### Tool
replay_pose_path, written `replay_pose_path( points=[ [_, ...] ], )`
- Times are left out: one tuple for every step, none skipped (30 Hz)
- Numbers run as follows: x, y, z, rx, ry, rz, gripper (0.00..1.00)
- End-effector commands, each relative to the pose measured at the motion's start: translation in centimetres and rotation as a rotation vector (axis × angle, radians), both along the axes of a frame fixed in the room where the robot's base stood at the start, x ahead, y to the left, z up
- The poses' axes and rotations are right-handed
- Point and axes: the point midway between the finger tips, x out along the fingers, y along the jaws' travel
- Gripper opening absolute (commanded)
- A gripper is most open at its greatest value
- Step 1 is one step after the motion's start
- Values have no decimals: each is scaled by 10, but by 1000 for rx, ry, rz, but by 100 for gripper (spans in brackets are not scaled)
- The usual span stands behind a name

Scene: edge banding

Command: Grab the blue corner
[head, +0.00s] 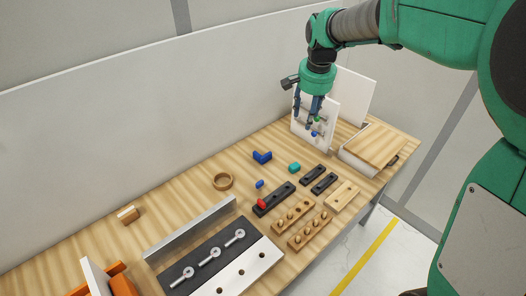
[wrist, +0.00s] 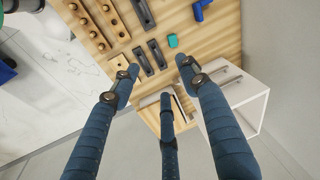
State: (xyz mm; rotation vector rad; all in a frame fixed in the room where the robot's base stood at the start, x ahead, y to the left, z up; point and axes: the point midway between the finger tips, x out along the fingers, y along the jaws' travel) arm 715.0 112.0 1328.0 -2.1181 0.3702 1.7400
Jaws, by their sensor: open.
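The blue corner (head: 262,156) is a small L-shaped piece lying on the wooden table, left of the middle of its far half. My gripper (head: 307,118) hangs fingers down above the table's right part, in front of the white panels. It is to the right of the blue corner and apart from it. In the wrist view its fingers (wrist: 158,62) are spread, with nothing between them.
A teal block (head: 295,167) lies right of the corner. A small blue piece (head: 260,184) and a wooden ring (head: 223,181) lie nearer. Black slotted bars (head: 312,175) and wooden peg blocks (head: 310,229) fill the front. A wood-topped box (head: 375,146) stands at the right.

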Motion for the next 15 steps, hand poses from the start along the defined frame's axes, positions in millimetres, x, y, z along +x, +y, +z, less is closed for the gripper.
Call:
replay_pose_path(
  points=[
    [11,6,-7,1,11,-10,45],
    [17,9,-11,3,17,-17,45],
    [25,13,-16,4,23,-27,45],
    [31,16,-20,5,29,-36,45],
    [37,19,-24,6,34,-43,45],
    [45,23,-30,8,40,-53,45],
    [51,26,-35,8,45,-61,45],
    [57,29,-39,8,50,-68,45],
    [64,34,-46,10,57,-79,45],
    [70,37,-50,11,61,-86,45],
    [75,40,-56,11,67,-93,45],
    [82,45,-63,12,73,-103,45],
    [87,48,-68,13,78,-111,45],
    [93,51,-73,12,83,-118,45],
    [100,56,-80,13,89,-130,45]
  ],
)
